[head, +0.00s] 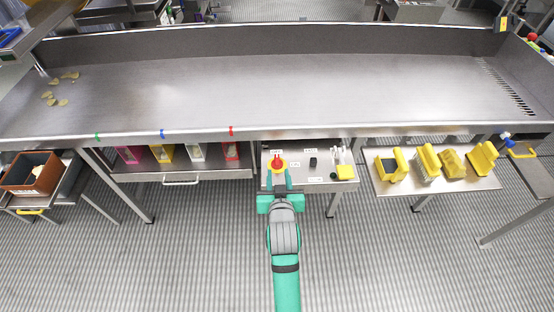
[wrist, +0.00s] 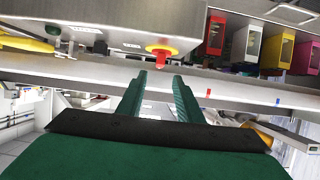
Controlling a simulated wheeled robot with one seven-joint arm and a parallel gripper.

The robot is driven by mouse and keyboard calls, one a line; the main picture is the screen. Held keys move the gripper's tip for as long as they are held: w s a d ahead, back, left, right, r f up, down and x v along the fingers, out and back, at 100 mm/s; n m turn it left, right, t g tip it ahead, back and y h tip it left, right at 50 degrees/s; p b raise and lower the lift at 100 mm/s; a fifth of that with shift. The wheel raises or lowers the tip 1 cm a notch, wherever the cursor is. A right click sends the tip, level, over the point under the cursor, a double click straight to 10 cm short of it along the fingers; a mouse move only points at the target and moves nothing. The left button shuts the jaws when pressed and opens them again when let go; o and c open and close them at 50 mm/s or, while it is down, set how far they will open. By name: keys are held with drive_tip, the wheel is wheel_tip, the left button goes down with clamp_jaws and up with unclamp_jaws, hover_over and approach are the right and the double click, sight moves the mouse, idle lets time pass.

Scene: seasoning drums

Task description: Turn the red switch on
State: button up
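The red switch (head: 277,161) is a red knob on a yellow base, on the left part of the control panel (head: 330,171) at the front of the steel table. In the wrist view the red switch (wrist: 160,50) lies just beyond the fingertips. My gripper (head: 278,180) is in front of it, lined up with it. In the wrist view my gripper (wrist: 160,74) has its two green fingers apart with nothing between them. A gap seems to remain between fingertips and switch, though its size is hard to judge.
A shelf (head: 181,176) with coloured containers is to the left. A brown bin (head: 33,174) stands far left.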

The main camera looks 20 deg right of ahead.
sight(277, 161)
drive_tip(key=x, duration=1)
drive_tip(key=shift+w+f, duration=0.1)
drive_tip(key=shift+w, duration=0.15)
clamp_jaws()
